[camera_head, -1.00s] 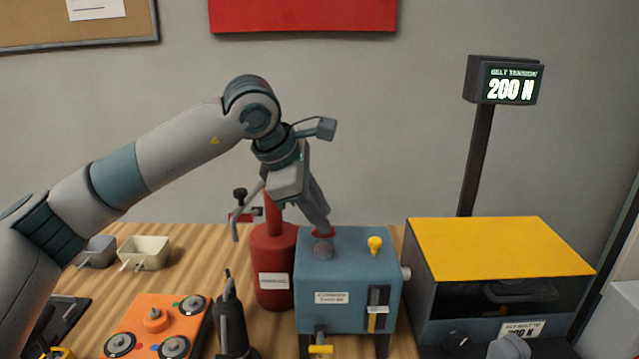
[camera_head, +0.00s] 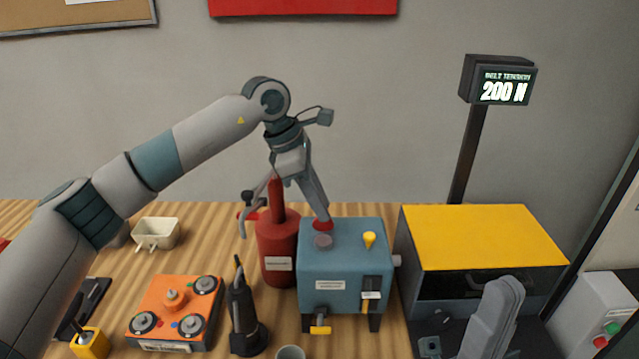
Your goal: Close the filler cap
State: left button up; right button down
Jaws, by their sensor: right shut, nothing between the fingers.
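A blue box-shaped unit (camera_head: 345,262) stands on the bench, with a white label, a yellow knob (camera_head: 369,239) and a grey round piece (camera_head: 323,241) on top. A red round piece (camera_head: 322,226) sits just behind the grey one. I cannot tell which is the filler cap or how far it is closed. My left gripper (camera_head: 283,228) is open and points down. Its right fingertip is at or just above the red piece; contact is unclear. Its left finger is left of the red can's neck. My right gripper (camera_head: 505,292) is shut and empty, low in front of the yellow-topped box.
A red can (camera_head: 277,245) stands left of the blue unit, its neck between my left fingers. An orange control box (camera_head: 174,309), a black tool (camera_head: 243,318) and a cream tray (camera_head: 157,233) are left. A yellow-topped box (camera_head: 480,238) and "200 N" display (camera_head: 503,90) are right.

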pick_arm(q)
jog(key=shift+w+f+n+g+p, duration=0.15)
jog(key=shift+w+g+p, duration=0.5)
jog(key=shift+p, duration=1.2)
jog(key=shift+w+n+g+p, duration=0.15)
jog(key=shift+w+g+p, duration=0.5)
jog(key=shift+p, duration=1.15)
jog(key=shift+s, duration=0.2)
